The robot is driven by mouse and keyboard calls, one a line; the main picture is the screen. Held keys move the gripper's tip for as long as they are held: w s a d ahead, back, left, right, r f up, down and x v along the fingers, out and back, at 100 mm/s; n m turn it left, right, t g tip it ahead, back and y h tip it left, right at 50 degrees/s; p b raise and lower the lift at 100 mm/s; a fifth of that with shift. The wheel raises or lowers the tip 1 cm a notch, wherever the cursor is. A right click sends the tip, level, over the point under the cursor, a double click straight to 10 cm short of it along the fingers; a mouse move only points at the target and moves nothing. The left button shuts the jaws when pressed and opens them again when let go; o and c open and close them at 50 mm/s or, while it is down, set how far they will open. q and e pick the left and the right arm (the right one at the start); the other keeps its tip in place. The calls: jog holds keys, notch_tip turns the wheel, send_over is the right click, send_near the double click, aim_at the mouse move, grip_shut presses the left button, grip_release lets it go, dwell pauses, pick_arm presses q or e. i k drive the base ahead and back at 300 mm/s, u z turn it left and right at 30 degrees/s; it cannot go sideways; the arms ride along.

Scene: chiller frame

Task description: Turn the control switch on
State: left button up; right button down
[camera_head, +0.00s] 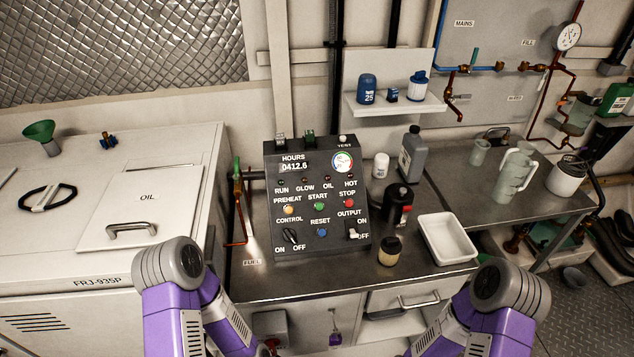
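The dark control panel (330,262) stands upright on the steel counter, facing me. Its control switch (290,237) is a black rotary knob at the lower left, with ON printed below left and OFF below right. The knob looks slanted, but it is too small to tell surely which mark it points to. To its right are the blue reset button (322,232) and the white output switch (352,234). Neither gripper is in view, and nothing covers the panel.
A fuel pipe with a green-handled valve (237,170) rises left of the panel. To the right stand a small jar (389,251), a black-and-red container (398,205), a grey bottle (412,155) and a white tray (422,222). The space before the panel is clear.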

aim_at(289, 235)
jog(key=u, duration=0.55)
jog(key=k, duration=1.3)
jog(key=u, duration=0.95)
jog(key=i, duration=1.35)
jog(key=z, duration=0.6)
